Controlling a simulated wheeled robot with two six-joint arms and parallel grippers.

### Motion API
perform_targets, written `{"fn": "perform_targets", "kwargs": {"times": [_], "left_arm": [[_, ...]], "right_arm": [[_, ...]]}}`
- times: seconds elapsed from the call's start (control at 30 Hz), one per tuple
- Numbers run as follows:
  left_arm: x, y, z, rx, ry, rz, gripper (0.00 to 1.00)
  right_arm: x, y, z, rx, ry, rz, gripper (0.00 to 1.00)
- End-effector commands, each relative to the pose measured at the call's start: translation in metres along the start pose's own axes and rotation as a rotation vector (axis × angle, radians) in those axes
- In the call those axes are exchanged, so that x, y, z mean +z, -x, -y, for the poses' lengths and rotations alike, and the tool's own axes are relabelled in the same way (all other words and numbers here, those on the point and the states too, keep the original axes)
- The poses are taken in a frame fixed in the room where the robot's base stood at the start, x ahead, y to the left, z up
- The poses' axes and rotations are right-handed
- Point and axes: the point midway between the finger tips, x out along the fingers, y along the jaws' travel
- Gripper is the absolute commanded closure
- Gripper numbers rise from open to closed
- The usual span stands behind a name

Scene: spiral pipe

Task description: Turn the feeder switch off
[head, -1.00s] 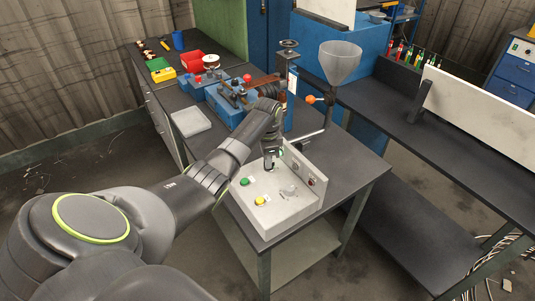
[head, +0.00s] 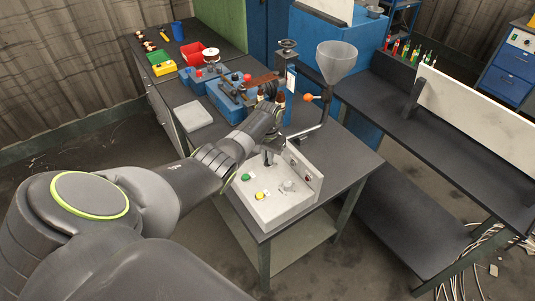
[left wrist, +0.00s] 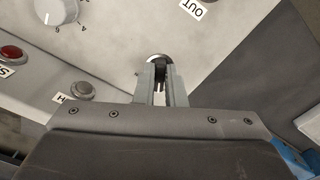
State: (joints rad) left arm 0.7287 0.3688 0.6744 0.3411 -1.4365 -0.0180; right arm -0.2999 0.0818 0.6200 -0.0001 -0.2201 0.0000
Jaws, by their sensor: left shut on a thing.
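The grey control box (head: 292,207) stands at the near end of the dark workbench. My left gripper (head: 268,157) reaches down to the box's upper surface, close to its upright back panel. In the left wrist view, my left gripper (left wrist: 160,78) is shut on a small black switch lever (left wrist: 160,64) with a round metal collar, its fingers on either side. The fingers hide part of the lever, and I cannot tell which position it is in. A label ending in OUT (left wrist: 193,8) lies beside it. My right gripper is not in view.
The box carries a green button (head: 246,177), a yellow button (head: 260,195) and a dial knob (head: 288,186). A funnel (head: 337,60) on a stand and a blue machine (head: 224,100) stand behind. A pale tray (head: 193,115) lies left.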

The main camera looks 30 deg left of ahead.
Motion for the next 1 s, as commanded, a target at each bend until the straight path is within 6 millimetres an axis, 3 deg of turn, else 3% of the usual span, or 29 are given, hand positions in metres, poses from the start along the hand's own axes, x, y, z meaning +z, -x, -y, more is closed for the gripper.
{"fn": "perform_targets", "kwargs": {"times": [0.3, 0.8, 0.83, 1.0], "left_arm": [[-0.0011, 0.0016, -0.0007, 0.0, 0.104, -0.003, 1.0], [-0.0015, 0.0013, -0.0005, 0.0, 0.122, -0.004, 1.0], [-0.0015, 0.0013, -0.0005, 0.0, 0.122, -0.004, 0.87], [-0.001, 0.0009, -0.0004, 0.0, 0.121, -0.003, 0.68]], "right_arm": [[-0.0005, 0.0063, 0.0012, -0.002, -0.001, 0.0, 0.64], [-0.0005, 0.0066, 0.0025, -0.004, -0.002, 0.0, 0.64], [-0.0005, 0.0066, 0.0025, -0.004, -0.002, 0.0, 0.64], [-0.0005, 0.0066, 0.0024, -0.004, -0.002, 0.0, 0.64]]}}
